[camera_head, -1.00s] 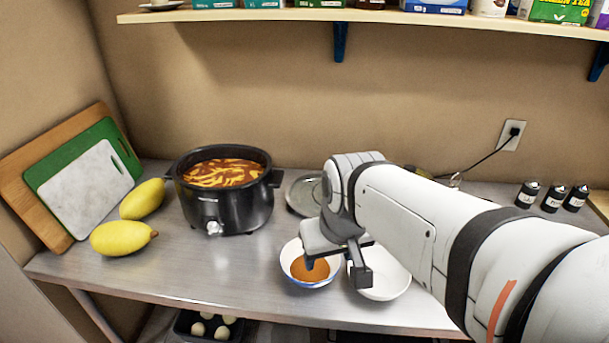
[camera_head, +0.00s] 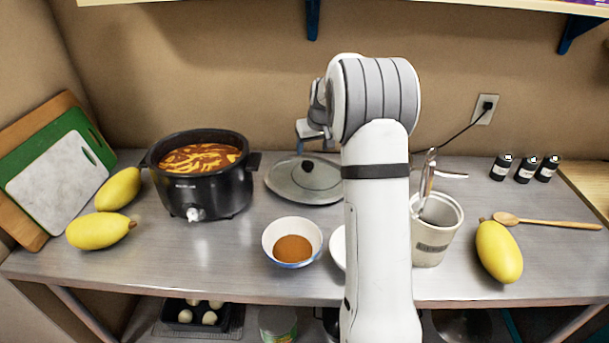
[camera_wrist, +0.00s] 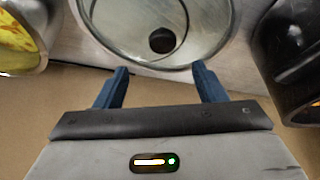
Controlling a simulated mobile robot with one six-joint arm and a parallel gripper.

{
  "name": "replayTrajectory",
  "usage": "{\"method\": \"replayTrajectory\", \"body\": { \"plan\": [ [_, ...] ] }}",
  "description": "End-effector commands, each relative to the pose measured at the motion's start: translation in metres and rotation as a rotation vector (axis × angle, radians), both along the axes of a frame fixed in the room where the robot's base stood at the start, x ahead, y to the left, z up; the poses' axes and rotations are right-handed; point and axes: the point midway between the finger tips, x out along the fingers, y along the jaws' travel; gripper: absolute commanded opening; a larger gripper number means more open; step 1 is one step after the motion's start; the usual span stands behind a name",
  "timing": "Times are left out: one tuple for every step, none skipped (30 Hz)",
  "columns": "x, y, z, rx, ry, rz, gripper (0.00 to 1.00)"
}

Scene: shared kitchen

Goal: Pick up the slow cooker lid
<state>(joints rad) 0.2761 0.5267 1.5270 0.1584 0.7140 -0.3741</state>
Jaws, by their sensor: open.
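The slow cooker lid (camera_head: 290,183) lies on the counter right of the slow cooker (camera_head: 205,187). It is a round glass lid with a metal rim and a dark knob (camera_head: 308,166). My arm covers its right edge in the head view. In the wrist view the lid (camera_wrist: 118,28) fills the top middle, with its knob just beyond the fingertips. My gripper (camera_wrist: 160,70) is open and empty, near the lid's edge on the wall side. In the head view my gripper (camera_head: 308,132) shows partly, above the lid's far side. The cooker is uncovered and full of stew.
A bowl of orange-brown powder (camera_head: 292,248) stands in front of the lid. A utensil crock (camera_head: 435,238) stands right of my arm. The cooker's dark side (camera_wrist: 290,60) is close at right in the wrist view. The shelf (camera_head: 200,3) overhangs the back.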

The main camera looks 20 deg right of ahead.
Motion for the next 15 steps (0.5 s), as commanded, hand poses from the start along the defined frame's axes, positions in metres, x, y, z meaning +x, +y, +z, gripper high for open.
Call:
{"method": "replayTrajectory", "body": {
  "plan": [
    [0.003, -0.001, -0.005, 0.001, 0.002, 0.000, 0.64],
    [0.004, -0.001, -0.008, 0.001, 0.003, 0.000, 0.64],
    [0.006, -0.001, -0.011, 0.001, 0.002, 0.000, 0.64],
    [0.007, -0.001, -0.015, 0.001, 0.002, 0.000, 0.64],
    [0.008, -0.001, -0.018, 0.001, 0.002, 0.000, 0.64],
    [0.009, 0.000, -0.022, 0.001, 0.003, 0.000, 0.64],
    [0.010, 0.000, -0.024, 0.001, 0.003, 0.000, 0.64],
    [0.012, 0.000, -0.027, 0.001, 0.003, 0.000, 0.64],
    [0.013, 0.001, -0.032, 0.002, 0.004, 0.001, 0.64],
    [0.014, 0.002, -0.036, 0.002, 0.005, 0.001, 0.64],
    [0.015, 0.003, -0.040, 0.002, 0.004, 0.001, 0.64],
    [0.017, 0.004, -0.046, 0.002, 0.006, 0.000, 0.64],
    [0.018, 0.004, -0.050, 0.001, 0.005, -0.001, 0.64],
    [0.020, 0.004, -0.055, 0.001, 0.004, -0.001, 0.64],
    [0.022, 0.004, -0.061, 0.001, 0.004, -0.001, 0.64]
  ]
}}
